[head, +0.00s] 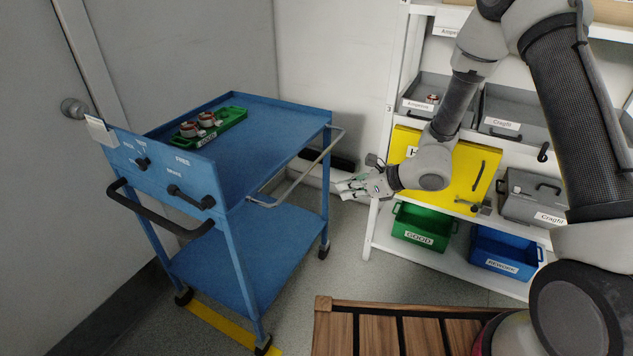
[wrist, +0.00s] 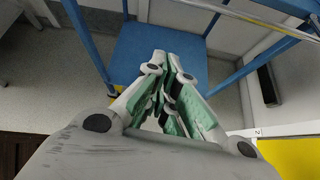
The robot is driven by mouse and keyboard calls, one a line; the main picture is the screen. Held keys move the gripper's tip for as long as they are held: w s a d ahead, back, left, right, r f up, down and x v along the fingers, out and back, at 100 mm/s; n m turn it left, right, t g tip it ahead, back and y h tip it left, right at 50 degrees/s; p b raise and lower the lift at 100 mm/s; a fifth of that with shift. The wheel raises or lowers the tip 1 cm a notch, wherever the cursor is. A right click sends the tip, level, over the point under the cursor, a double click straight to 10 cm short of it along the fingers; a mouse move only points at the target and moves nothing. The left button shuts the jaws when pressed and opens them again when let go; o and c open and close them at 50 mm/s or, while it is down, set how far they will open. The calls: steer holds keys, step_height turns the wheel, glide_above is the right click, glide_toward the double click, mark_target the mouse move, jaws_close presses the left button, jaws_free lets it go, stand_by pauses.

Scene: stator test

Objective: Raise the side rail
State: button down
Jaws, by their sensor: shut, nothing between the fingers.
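The side rail (head: 305,172) is a thin pale metal bar along the right long side of the blue cart (head: 265,128). It sits at about tabletop level or a little below, jutting out from the side. In the wrist view the rail (wrist: 255,20) crosses the upper right, above and beyond my fingers. My gripper (head: 346,188) is shut and empty, to the right of the rail and apart from it. In the wrist view my gripper (wrist: 168,62) points toward the cart's blue lower shelf (wrist: 150,40).
The cart carries a green tray (head: 228,118) with metal parts, and has a black handle (head: 165,222) and two knobs in front. A white shelf unit with a yellow case (head: 465,180) and bins stands right. A slatted wooden top (head: 380,308) is in the foreground. Floor between is clear.

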steer(key=shift+w+a+r+n, duration=0.15)
steer(key=shift+r+n, duration=0.1)
steer(key=shift+n, duration=0.35)
steer(key=x, duration=1)
steer(key=shift+w+a+r, duration=0.1)
steer(key=shift+a+r, duration=0.15)
steer(key=shift+r, duration=0.75)
steer(key=shift+w+a+r, duration=0.1)
steer(key=shift+a+r, duration=0.15)
steer(key=shift+r, duration=0.8)
steer(key=shift+r, duration=0.35)
